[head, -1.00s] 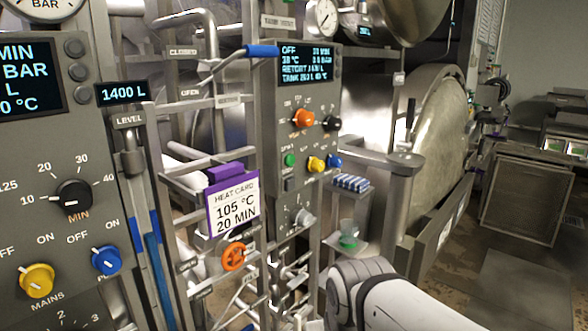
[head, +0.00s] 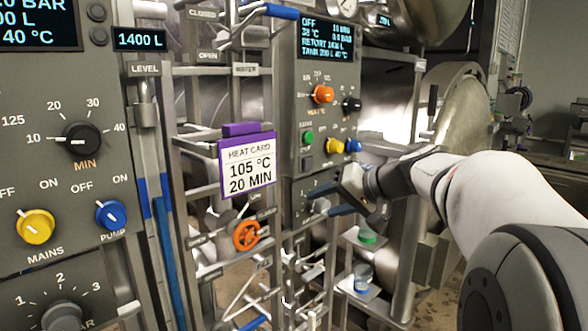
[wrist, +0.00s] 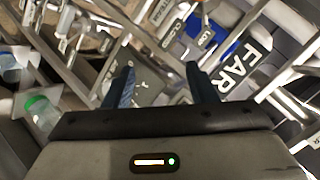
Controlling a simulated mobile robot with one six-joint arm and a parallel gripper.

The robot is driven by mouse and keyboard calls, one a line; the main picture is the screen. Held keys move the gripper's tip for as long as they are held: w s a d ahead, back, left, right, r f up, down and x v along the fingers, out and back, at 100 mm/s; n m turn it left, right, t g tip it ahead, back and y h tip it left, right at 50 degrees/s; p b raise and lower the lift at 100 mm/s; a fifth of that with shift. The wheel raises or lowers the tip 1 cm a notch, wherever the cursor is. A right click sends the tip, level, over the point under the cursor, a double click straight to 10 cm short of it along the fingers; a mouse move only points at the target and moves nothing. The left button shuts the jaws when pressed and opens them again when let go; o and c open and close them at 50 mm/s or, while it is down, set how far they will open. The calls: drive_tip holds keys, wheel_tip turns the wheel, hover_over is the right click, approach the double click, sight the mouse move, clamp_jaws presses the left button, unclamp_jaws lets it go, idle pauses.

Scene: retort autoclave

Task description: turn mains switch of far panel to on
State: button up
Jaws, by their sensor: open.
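The far panel (head: 288,130) is a grey upright box with a lit screen (head: 327,40) whose top line reads OFF. Its small yellow knob (head: 334,146) sits low on the face, between a green button (head: 307,138) and a blue knob (head: 353,146). The knob's pointer is too small to read. My gripper (head: 337,198) is open and empty, in front of the panel's lower part and below the yellow knob, apart from it. In the wrist view my gripper (wrist: 158,82) shows two spread fingers, with a FAR label (wrist: 241,68) to their right. The yellow knob does not show there.
The near panel (head: 20,175) stands at left with its own yellow MAINS knob (head: 36,227) and blue PUMP knob (head: 111,215). A heat card (head: 248,165), an orange valve wheel (head: 246,235) and pipes stand between the panels. A green-lidded jar (head: 367,238) is below my arm.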

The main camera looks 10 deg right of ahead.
drive_tip(key=w+d+r+t+y+b, duration=0.2)
drive_tip(key=w+d+r+t, duration=0.15)
drive_tip(key=w+d, duration=0.3)
drive_tip(key=t+b, duration=0.1)
drive_tip(key=t, duration=0.1)
approach(341, 148)
drive_tip(key=x, duration=0.3)
drive_tip(key=p+x, duration=0.1)
drive_tip(key=x, duration=0.5)
drive_tip(key=shift+w+a, duration=0.25)
drive_tip(key=shift+a, duration=0.05)
drive_tip(key=c, duration=1)
